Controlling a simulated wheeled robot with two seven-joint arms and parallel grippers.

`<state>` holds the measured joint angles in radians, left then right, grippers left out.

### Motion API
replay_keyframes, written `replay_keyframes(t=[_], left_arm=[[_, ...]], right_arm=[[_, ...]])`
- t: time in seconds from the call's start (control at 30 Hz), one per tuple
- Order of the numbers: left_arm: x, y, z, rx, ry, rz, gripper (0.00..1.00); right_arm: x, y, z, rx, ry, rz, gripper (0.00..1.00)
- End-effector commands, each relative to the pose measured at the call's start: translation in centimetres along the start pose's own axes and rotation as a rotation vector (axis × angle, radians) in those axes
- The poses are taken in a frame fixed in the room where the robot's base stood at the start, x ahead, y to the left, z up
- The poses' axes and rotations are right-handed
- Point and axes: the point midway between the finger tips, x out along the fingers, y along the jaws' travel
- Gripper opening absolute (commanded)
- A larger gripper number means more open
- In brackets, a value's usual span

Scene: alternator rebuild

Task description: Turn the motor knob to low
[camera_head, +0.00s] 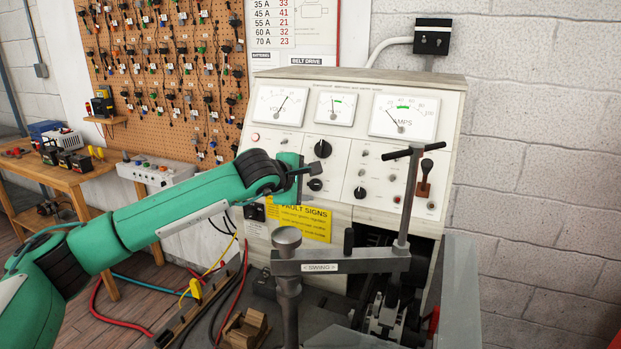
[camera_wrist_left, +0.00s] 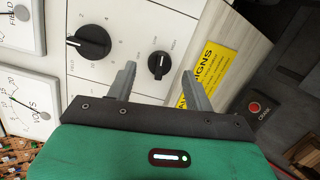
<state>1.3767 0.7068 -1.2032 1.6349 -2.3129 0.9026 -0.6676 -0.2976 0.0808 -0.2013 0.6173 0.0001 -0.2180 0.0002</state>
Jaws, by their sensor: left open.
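A small black knob (camera_wrist_left: 159,64) with short printed labels beside it sits on the white test bench panel (camera_wrist_left: 135,48); I take it to be the motor knob. It also shows in the head view (camera_head: 315,184), just right of my left gripper (camera_head: 306,170). In the wrist view my left gripper (camera_wrist_left: 158,75) is open, with one finger on either side of the knob and nothing held. Whether the fingers touch the knob, and which label its pointer faces, I cannot tell. My right gripper is in neither view.
A larger black knob (camera_wrist_left: 92,42) is close to one finger. A yellow sign (camera_head: 303,222) hangs below the panel. A swing arm clamp (camera_head: 340,262) with a T-handle stands in front at the right. A red-button box (camera_wrist_left: 256,108) shows in the wrist view.

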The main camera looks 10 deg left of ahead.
Motion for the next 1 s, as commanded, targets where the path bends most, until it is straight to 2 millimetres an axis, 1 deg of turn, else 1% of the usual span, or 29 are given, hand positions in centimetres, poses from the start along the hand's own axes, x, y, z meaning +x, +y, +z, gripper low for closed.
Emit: replay_keyframes(t=[0.03,0.1,0.2,0.5,0.53,0.67,0.7,0.73,0.77,0.87,1.0], left_arm=[[0.6,0.1,0.1,0.000,0.001,-0.002,0.53],[1.2,0.1,0.0,0.000,0.000,-0.001,0.53],[1.8,0.1,0.0,0.000,0.000,0.000,0.53],[2.1,0.0,0.0,0.000,0.000,0.000,0.53],[2.1,0.0,0.0,0.000,0.000,0.000,0.51],[2.1,0.0,0.0,0.000,0.000,0.000,0.25],[2.1,0.0,0.0,0.000,0.000,0.000,0.17],[2.1,0.0,0.0,0.000,0.000,0.000,0.11],[2.1,0.0,0.0,0.000,0.000,0.000,0.08],[2.1,-0.1,0.0,-0.001,0.000,0.000,0.08],[2.3,-0.4,-0.1,-0.024,0.000,0.004,0.08]], right_arm=[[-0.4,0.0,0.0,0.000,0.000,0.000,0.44],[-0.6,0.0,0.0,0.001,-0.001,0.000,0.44],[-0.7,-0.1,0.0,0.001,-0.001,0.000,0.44],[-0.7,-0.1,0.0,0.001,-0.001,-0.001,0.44],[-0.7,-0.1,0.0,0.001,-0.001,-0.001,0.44],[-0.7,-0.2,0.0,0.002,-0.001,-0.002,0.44],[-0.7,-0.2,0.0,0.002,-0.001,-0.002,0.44],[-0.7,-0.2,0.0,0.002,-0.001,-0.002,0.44],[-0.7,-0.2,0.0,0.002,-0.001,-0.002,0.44],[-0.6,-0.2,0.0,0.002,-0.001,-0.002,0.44],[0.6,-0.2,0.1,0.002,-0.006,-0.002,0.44]])
